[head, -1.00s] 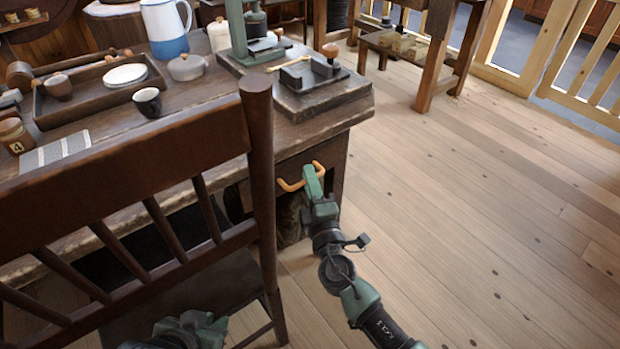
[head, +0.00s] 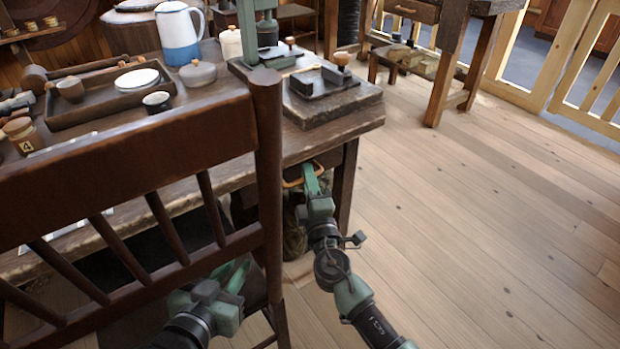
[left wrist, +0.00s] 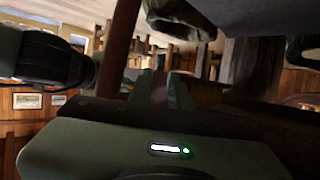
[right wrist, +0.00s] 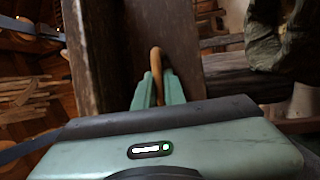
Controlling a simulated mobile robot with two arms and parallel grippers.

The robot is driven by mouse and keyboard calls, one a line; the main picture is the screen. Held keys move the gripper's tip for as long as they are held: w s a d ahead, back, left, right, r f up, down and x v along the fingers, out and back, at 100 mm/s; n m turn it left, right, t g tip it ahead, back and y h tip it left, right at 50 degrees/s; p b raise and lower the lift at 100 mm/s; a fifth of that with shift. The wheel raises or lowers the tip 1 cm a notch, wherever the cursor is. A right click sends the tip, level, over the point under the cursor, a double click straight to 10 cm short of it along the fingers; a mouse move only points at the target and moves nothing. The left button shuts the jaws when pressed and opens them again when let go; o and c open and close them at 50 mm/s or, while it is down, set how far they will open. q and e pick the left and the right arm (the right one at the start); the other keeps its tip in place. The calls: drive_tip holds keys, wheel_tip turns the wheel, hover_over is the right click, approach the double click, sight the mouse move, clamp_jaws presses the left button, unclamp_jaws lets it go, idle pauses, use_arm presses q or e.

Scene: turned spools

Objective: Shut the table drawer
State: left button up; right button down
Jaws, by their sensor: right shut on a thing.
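The table drawer (head: 327,158) is under the right end of the worn wooden table (head: 330,132); the tabletop hides most of it, so I cannot tell how far it stands out. Its orange bar handle (head: 293,183) is in the jaws of my right gripper (head: 312,178). In the right wrist view the handle (right wrist: 157,58) runs between the green fingers (right wrist: 159,90), beside a dark wooden panel (right wrist: 112,50). My left gripper (head: 236,273) is low behind the chair's slats, apart from the drawer. Its fingers (left wrist: 160,88) stand apart with nothing between them.
A dark wooden chair (head: 130,150) stands close in front of the table, between my arms and much of its front edge. A jug (head: 180,35), a tray (head: 60,118), a cup (head: 157,102) and a press stand (head: 335,105) are on top. The floor (head: 470,220) at right is clear.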

drive_tip(key=c, duration=1.7)
unclamp_jaws()
drive_tip(key=shift+r, duration=0.1)
drive_tip(key=shift+o, duration=1)
drive_tip(key=shift+w+a, duration=0.1)
drive_tip(key=shift+w, duration=0.05)
use_arm(q)
drive_tip(key=shift+w+a, duration=0.1)
drive_tip(key=shift+f, duration=0.1)
drive_tip(key=shift+s+a+f, duration=0.1)
drive_tip(key=shift+s+f, duration=0.1)
drive_tip(key=shift+f, duration=0.15)
use_arm(e)
drive_tip(key=v, duration=0.8)
